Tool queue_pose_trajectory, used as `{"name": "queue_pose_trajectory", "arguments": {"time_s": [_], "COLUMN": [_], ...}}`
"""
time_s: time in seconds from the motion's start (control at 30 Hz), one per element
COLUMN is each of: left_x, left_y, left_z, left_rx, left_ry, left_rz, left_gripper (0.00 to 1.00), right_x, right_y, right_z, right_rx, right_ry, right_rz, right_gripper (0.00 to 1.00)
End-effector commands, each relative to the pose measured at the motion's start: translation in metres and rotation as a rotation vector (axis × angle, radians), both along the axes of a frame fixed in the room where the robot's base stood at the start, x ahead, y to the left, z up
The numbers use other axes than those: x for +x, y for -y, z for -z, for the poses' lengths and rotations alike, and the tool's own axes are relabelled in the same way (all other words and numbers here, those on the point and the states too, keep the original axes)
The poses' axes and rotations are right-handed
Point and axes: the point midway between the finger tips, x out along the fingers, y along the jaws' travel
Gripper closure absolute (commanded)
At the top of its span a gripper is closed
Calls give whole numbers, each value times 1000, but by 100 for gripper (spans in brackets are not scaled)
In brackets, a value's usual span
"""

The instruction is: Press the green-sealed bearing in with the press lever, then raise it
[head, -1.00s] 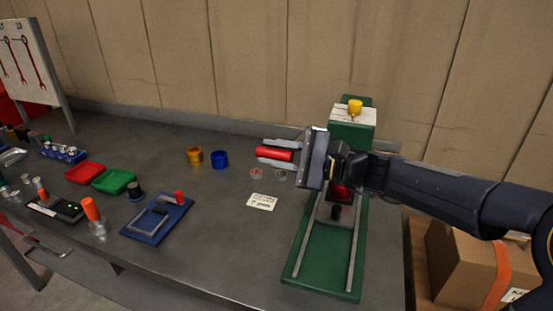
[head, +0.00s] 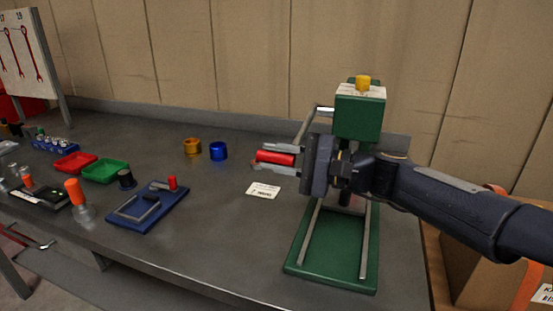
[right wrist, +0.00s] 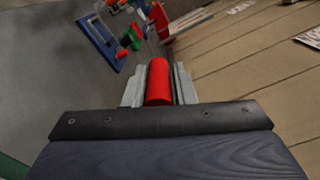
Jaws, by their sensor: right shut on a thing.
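The green press (head: 360,118) stands at the right of the bench, with a yellow cap (head: 363,83) on top and a green base (head: 330,255) with two grey rails. My right gripper (head: 274,157) is in front and to the left of the press column, shut on the red grip of the press lever (head: 278,158). The red grip also shows between the fingers in the right wrist view (right wrist: 159,82). A grey bar (head: 306,126) runs from the press head down behind the gripper. The gripper and arm hide the pressing spot, and I cannot make out the green-sealed bearing. My left gripper is out of view.
A white card (head: 263,189) lies left of the press. Blue (head: 219,151) and orange (head: 192,147) cups stand further back. A blue fixture (head: 147,206), red tray (head: 74,162) and green tray (head: 104,171) lie to the left. The bench front centre is clear.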

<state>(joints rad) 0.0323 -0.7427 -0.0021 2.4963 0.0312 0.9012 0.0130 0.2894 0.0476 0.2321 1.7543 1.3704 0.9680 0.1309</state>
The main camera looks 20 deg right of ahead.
Motion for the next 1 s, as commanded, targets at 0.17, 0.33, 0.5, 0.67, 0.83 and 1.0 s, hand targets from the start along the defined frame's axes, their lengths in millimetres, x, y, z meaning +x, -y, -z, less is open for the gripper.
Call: {"name": "queue_pose_trajectory", "arguments": {"time_s": [0.17,0.33,0.5,0.67,0.83,1.0], "left_x": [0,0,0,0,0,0], "left_y": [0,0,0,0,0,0], "left_z": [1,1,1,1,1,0], "left_rx": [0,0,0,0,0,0], "left_ry": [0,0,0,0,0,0], "left_rz": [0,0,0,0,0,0], "left_gripper": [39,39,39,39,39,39], "right_x": [0,1,1,-2,-17,-32], "right_y": [0,0,1,5,26,50], "right_z": [8,7,6,5,5,5], "right_rx": [-2,-2,-2,-2,-4,-2], "right_ry": [-17,-15,-12,-10,-10,-10], "right_rz": [-2,1,2,2,5,4], "right_gripper": [75,57,57,57,57,57]}}
